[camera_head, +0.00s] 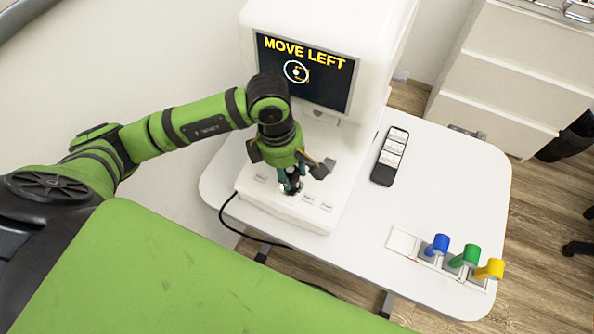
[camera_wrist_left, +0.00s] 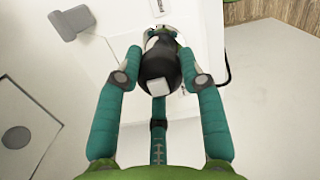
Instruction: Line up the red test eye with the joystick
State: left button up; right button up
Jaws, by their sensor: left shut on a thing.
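The white eye-test machine (camera_head: 228,185) stands on the white table. Its dark screen (camera_head: 325,85) reads "MOVE LEFT" in yellow above a white ring with a yellow mark partly inside it, toward its right. No red eye is clear on the screen. My left gripper (camera_head: 291,184) is at the machine's base below the screen, shut on the joystick. The left wrist view shows the black joystick (camera_wrist_left: 158,62) between the teal fingers of that gripper (camera_wrist_left: 160,75). In the head view the joystick is mostly hidden by the gripper. My right gripper is not in view.
A dark remote-like device (camera_head: 389,157) lies on the white table (camera_head: 440,180) right of the machine. Blue (camera_head: 437,245), green (camera_head: 466,256) and yellow (camera_head: 490,269) pieces stand at the front right. White drawers (camera_head: 510,75) stand behind.

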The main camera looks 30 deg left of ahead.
aim_at(289, 173)
pick_arm(q)
jog(key=shift+w+a+r, duration=0.45)
jog(key=shift+a+r, duration=0.1)
jog(key=shift+a, duration=0.1)
jog(key=o, duration=1.2)
jog(key=shift+o, duration=0.2)
jog(key=r, duration=0.2)
jog(key=s+d+r, duration=0.1)
jog(key=r, duration=0.4)
jog(key=shift+s+d+r, duration=0.1)
jog(key=shift+s+d, duration=0.2)
jog(key=shift+s, duration=0.05)
jog(key=shift+d+r, duration=0.1)
jog(key=shift+r, duration=0.45)
jog(key=shift+w, duration=0.1)
